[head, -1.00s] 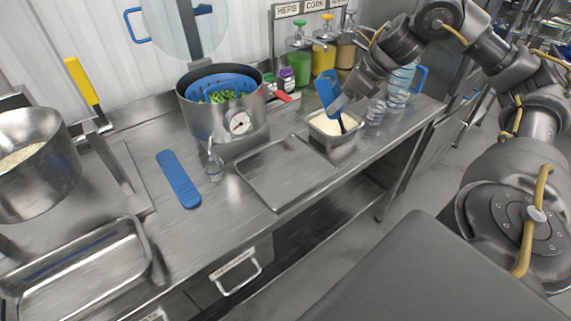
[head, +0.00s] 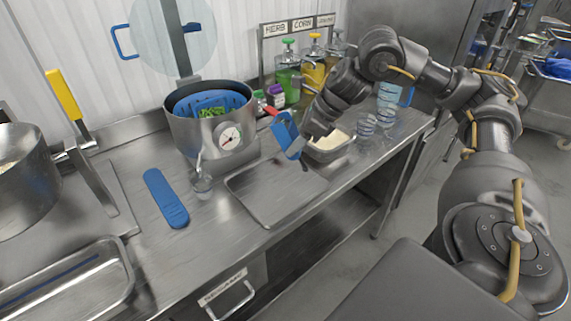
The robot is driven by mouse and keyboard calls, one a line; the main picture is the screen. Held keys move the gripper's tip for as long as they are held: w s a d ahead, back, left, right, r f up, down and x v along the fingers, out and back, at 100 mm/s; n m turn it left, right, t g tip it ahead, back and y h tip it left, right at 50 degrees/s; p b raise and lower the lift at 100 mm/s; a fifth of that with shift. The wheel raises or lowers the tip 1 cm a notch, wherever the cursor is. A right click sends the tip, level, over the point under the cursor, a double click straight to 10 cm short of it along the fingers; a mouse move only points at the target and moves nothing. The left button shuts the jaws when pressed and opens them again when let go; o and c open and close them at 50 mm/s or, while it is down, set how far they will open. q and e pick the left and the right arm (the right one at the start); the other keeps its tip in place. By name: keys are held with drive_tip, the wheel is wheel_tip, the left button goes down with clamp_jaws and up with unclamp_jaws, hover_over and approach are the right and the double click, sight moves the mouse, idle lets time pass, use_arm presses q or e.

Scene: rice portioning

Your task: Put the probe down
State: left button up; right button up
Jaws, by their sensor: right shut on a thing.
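The probe (head: 285,132) has a blue body. My right gripper (head: 299,145) is shut on it, holding it above the far right edge of the empty flat steel tray (head: 265,192), left of the rice pan. The lower end of the probe is small and dark, and I cannot make out its tip. The steel pan of rice (head: 328,155) is partly hidden by my right gripper. A long flat blue piece (head: 165,197) lies on the steel counter to the left of the flat tray. My left gripper is out of view.
A pot (head: 212,138) with a dial and a blue basket stands behind. Sauce bottles (head: 312,72) and clear containers (head: 366,127) stand at the back right. Bare counter (head: 158,245) lies at the left front.

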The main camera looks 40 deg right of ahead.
drive_tip(key=shift+w+a+f, duration=0.2)
drive_tip(key=shift+a+f, duration=0.3)
drive_tip(key=shift+f, duration=0.15)
drive_tip(key=shift+w+a+f, duration=0.15)
drive_tip(key=shift+a+f, duration=0.35)
drive_tip(key=shift+f, duration=0.15)
drive_tip(key=shift+a+f+p, duration=0.15)
drive_tip(key=shift+f+p, duration=0.15)
drive_tip(key=shift+f, duration=0.65)
drive_tip(key=shift+a+f+p, duration=0.1)
drive_tip(key=shift+f+p, duration=0.2)
drive_tip(key=shift+f, duration=0.65)
drive_tip(key=shift+f, duration=0.1)
drive_tip(key=o, duration=1)
drive_tip(key=shift+c, duration=0.2)
